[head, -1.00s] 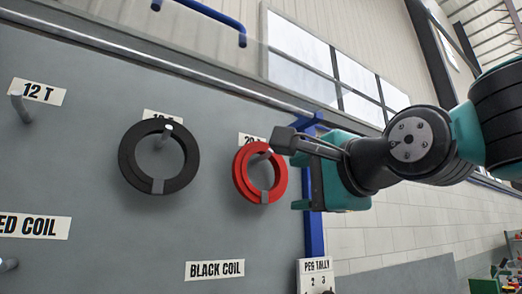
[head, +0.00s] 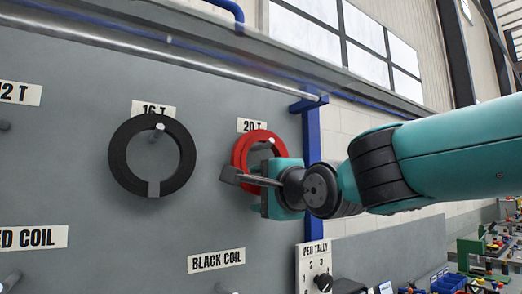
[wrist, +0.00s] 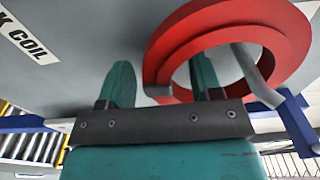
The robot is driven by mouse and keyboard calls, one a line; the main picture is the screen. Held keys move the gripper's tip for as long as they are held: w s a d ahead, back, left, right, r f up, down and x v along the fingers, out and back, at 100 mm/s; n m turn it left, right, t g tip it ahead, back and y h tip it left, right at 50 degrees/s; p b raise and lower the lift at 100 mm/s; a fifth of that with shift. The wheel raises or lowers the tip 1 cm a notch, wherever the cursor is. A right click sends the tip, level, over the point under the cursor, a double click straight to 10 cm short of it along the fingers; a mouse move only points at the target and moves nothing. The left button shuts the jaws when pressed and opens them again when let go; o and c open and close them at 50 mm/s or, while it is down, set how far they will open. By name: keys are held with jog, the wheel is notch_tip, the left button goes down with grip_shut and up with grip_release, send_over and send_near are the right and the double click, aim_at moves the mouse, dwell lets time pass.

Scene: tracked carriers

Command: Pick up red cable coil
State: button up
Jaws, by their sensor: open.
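The red cable coil (head: 240,155) hangs on its peg under the 20 T label in the head view, its lower right hidden behind my gripper (head: 262,190). In the wrist view the coil (wrist: 228,20) is large at upper right, with a grey peg (wrist: 246,66) through its hole. My gripper (wrist: 162,75) is open. Its right finger shows against the coil's hole and its left finger lies outside the ring, with the coil's band between them. I cannot tell whether either finger touches the coil.
A black coil (head: 119,158) hangs on the peg to the left, under the 16 T label. The grey board (head: 90,195) carries other pegs and labels. A blue post (head: 314,150) stands at the board's right edge, with a peg tally card (head: 311,262) below.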

grip_shut()
jog(key=shift+r, duration=0.15)
